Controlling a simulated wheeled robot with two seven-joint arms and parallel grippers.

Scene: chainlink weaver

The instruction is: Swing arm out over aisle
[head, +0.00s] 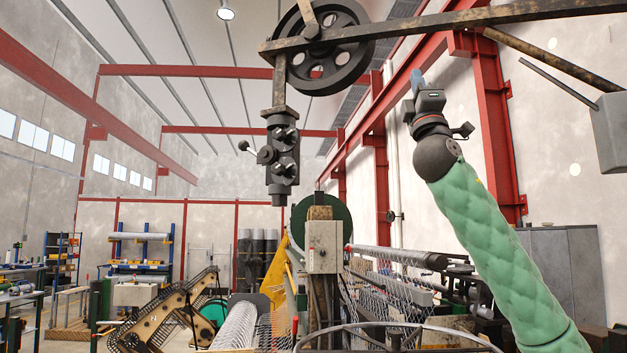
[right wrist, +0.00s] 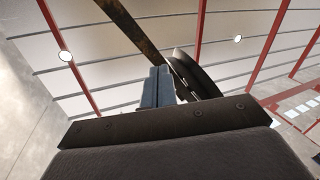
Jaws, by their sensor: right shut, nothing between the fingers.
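A long dark, rust-worn arm (head: 420,24) runs across the top of the head view, from the upper right to a spoked black wheel (head: 345,62). A dark block-like head (head: 283,150) with knobs hangs from its left end. My right gripper (head: 417,80) is raised at the end of my green-sleeved arm, below the worn arm and right of the wheel. Its blue-grey fingers are shut and empty, with a gap to the worn arm in the head view. In the right wrist view the fingers (right wrist: 158,86) point up, with the worn arm (right wrist: 137,28) and wheel (right wrist: 195,72) beyond. My left gripper is not in view.
A grey box (head: 610,130) hangs at the right, with a thin rod beside it. A red steel column (head: 493,130) stands behind my right arm. A post with a control box (head: 324,247) and wire-mesh machinery fill the lower middle. Open floor shows little.

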